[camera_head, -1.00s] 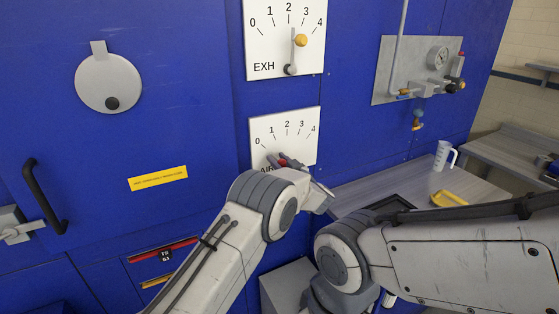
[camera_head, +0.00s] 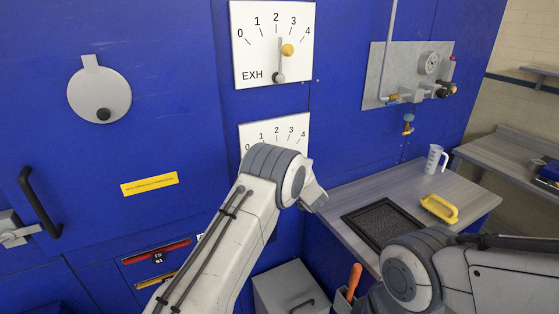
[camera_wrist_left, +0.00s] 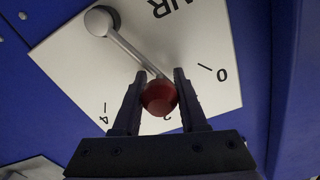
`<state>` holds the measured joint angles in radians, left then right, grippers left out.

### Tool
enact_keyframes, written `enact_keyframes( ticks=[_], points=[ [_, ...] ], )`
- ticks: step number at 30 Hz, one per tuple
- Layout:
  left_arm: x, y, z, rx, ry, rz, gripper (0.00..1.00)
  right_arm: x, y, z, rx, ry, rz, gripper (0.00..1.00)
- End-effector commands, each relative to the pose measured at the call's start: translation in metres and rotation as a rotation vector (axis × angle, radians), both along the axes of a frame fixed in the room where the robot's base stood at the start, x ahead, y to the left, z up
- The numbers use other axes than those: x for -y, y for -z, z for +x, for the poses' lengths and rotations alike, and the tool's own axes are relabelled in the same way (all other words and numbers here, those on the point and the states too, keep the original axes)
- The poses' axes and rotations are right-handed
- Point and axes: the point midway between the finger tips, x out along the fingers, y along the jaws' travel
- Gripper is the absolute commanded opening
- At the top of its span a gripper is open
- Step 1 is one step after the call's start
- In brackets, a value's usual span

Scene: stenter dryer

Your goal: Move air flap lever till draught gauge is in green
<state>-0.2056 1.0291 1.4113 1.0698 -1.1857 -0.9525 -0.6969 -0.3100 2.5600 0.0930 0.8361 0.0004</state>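The white AIR plate (camera_head: 250,132) with a 0–4 scale is on the blue wall, its lower part hidden by my left arm in the head view. In the left wrist view its grey lever (camera_wrist_left: 132,54) runs from a round pivot to a red knob (camera_wrist_left: 159,98), pointing near the 2. My left gripper (camera_wrist_left: 160,74) has its fingers against both sides of the red knob. A round gauge (camera_head: 432,63), possibly the draught gauge, is on a grey panel at the right; its needle and colours are too small to read. My right gripper is out of view.
Above is the EXH plate (camera_head: 246,58), its lever with a yellow knob (camera_head: 287,50) pointing near 2. My right arm is at lower right.

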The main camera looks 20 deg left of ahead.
Motion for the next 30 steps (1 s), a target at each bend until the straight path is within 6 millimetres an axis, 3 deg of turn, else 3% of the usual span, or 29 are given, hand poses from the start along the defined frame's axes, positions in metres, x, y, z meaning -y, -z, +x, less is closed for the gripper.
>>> enact_keyframes(
  ticks=[1,2,14,30],
  points=[
    [0.001,0.000,0.000,0.000,0.001,0.000,0.60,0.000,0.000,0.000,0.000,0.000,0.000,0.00],
    [0.001,0.000,0.000,0.000,0.001,0.000,0.70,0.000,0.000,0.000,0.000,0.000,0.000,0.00],
    [0.005,0.001,-0.004,0.002,0.001,-0.001,0.70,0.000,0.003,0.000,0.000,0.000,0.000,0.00],
    [0.066,0.002,-0.070,0.002,0.002,-0.001,0.70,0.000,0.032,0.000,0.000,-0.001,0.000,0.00]
  ],
)
